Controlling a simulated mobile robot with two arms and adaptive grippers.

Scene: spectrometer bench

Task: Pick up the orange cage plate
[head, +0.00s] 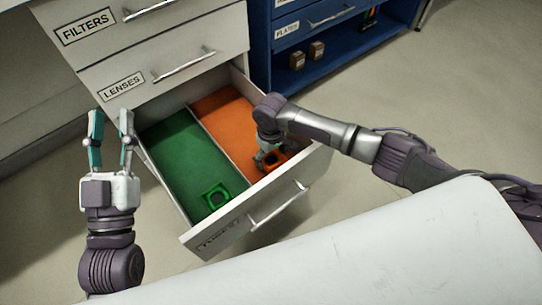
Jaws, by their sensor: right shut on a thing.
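The orange cage plate (278,160) lies low in the orange-lined right compartment of the open drawer (302,193), near its front. My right gripper (268,164) reaches down into that compartment and is shut on the orange cage plate; the wrist hides part of the grip. I cannot tell whether the plate is clear of the lining. My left gripper (110,141) is open and empty, pointing up, to the left of the drawer.
A green cage plate (215,196) lies in the green-lined left compartment. A thin divider (228,148) separates the compartments. Closed drawers labelled FILTERS (85,27) and LENSES (122,87) are above. A blue cabinet (345,40) with small brown boxes stands behind.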

